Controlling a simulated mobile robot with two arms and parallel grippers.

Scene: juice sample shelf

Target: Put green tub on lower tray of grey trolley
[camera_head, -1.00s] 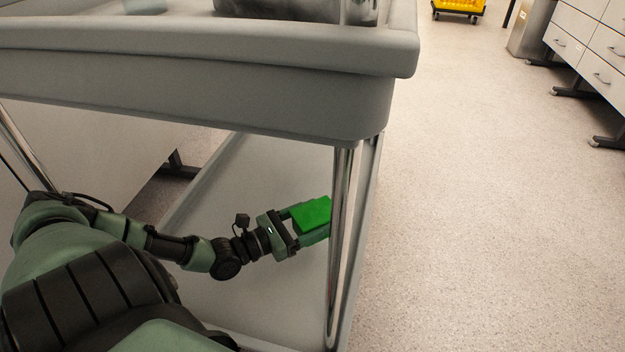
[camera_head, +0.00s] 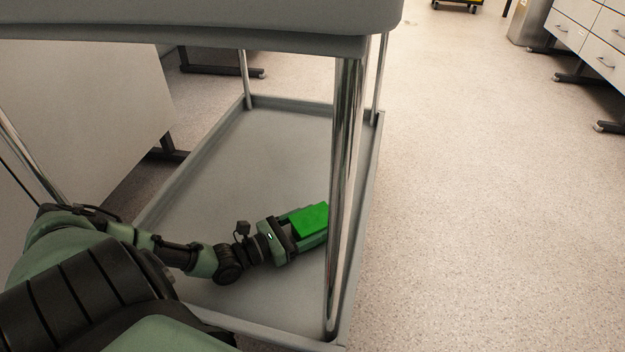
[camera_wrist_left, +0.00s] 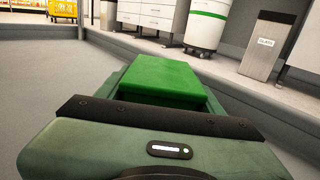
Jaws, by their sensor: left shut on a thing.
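The green tub (camera_head: 310,219) is held between the fingers of my left gripper (camera_head: 302,228), which is shut on it. In the head view it is over the lower tray (camera_head: 262,150) of the grey trolley, close to the chrome post at the near right. I cannot tell whether the tub touches the tray. The left wrist view shows the green tub (camera_wrist_left: 165,78) just beyond the gripper body, with the grey tray surface (camera_wrist_left: 60,95) around it. My right gripper is not in view.
The trolley's upper tray (camera_head: 200,20) overhangs my left arm. A chrome post (camera_head: 343,190) stands right beside the tub. The rest of the lower tray is empty. Open floor (camera_head: 480,180) lies to the right, with drawer cabinets (camera_head: 590,35) at the far right.

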